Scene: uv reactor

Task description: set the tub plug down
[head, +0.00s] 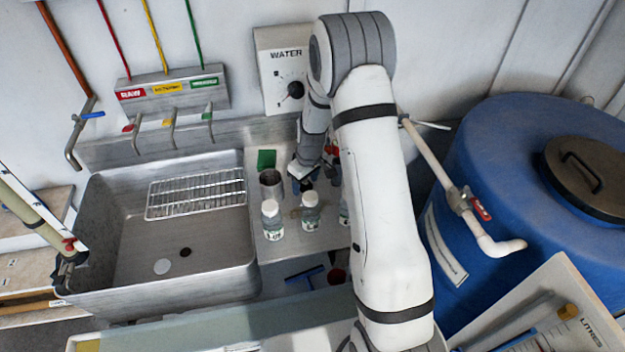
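A pale round disc (162,266), which looks like the tub plug, lies flat on the floor of the steel tub (120,228). It is beside the dark drain hole (185,252), just left of it and nearer to me, not over it. My gripper (301,184) is over the steel counter right of the tub, among the bottles and well away from the disc. It points down and is partly hidden by my arm and small in view. I cannot tell whether its fingers are open or hold anything.
A wire rack (197,193) spans the tub's back. Taps (173,130) hang above it. A blue tank (530,200) with a pipe stands right. The tub's front floor is mostly clear.

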